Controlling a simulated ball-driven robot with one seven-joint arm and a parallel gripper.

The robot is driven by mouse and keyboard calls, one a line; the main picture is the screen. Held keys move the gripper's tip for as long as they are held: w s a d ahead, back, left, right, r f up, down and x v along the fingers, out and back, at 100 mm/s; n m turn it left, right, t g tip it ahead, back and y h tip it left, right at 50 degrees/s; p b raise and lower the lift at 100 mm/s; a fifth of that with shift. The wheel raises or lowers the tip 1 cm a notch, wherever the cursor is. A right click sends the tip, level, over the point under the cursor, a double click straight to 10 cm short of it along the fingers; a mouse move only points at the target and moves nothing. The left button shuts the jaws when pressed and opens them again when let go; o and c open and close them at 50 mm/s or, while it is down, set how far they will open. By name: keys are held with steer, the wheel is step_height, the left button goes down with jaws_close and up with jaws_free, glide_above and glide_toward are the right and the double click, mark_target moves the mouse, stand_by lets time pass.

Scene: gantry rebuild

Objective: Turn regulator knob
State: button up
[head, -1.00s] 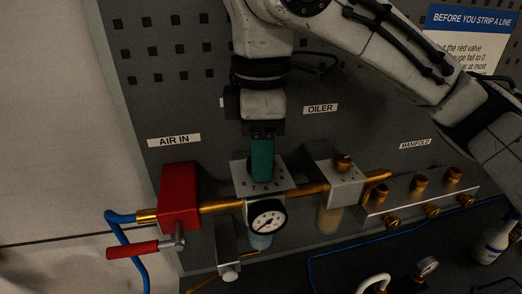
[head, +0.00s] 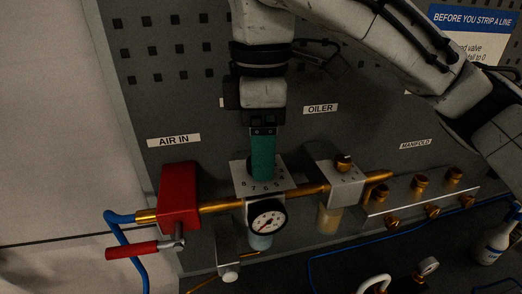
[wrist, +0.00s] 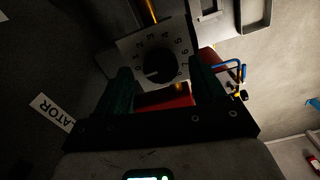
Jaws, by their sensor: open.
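The regulator knob (wrist: 158,70) is a round black dial with a white pointer mark, on a light plate (wrist: 127,50) printed with digits. In the wrist view its pointer mark lies toward the lower left. My gripper (head: 262,177) has green fingers and is open. It comes from above, with its fingertips at the plate. In the wrist view one finger stands on each side of the knob, with visible space between finger and knob; contact cannot be told. In the head view the fingers hide most of the knob. A round pressure gauge (head: 267,217) hangs below the plate.
A red valve block (head: 179,196) with a red handle (head: 132,250) is at left. A brass pipe (head: 221,206) runs to the oiler block (head: 341,183). The manifold (head: 420,207) with brass fittings is at right. A grey pegboard stands behind.

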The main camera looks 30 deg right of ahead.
step_height(320, 180, up, 10)
steer(key=shift+f+b, duration=0.2)
steer(key=shift+b, duration=0.2)
stand_by(0.4)
